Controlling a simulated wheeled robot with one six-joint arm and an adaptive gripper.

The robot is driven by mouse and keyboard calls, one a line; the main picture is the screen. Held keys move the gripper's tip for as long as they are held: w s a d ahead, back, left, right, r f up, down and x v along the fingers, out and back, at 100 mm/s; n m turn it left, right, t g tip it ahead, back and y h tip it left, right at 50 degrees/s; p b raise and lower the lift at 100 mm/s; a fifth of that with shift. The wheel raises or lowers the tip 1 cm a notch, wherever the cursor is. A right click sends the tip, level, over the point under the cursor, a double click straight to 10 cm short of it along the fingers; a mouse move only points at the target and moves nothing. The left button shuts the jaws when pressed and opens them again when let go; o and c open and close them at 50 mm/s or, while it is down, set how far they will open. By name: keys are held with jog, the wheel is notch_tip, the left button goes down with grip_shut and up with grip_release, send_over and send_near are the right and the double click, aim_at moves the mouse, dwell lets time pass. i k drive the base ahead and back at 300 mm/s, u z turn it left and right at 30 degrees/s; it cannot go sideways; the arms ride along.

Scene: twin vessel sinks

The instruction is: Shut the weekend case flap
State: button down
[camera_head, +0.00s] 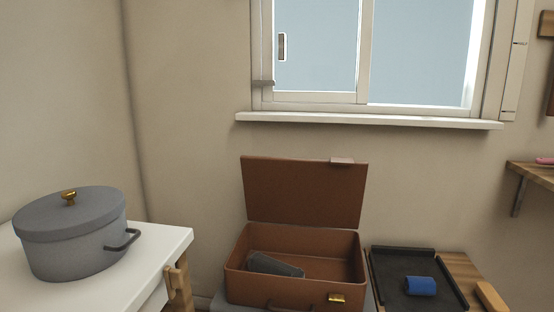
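The brown weekend case (290,291) stands below the window with its front towards me. Its flap (304,192) is open and stands upright at the back edge, with a small tab on its top edge. A brass latch (337,298) and a dark handle are on the case's front. A dark grey flat item (275,265) lies inside the case, leaning at the left. My gripper is not in view.
A grey lidded pot (73,240) stands on a white counter (158,243) at left. Right of the case, a black tray (388,275) holds a blue roll (420,286) on a wooden surface (462,270). A window sill (370,121) and wall shelf (535,172) are above.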

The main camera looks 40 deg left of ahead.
aim_at(313, 192)
jog(key=u, duration=0.95)
jog(key=i, duration=0.15)
jog(key=u, duration=0.05)
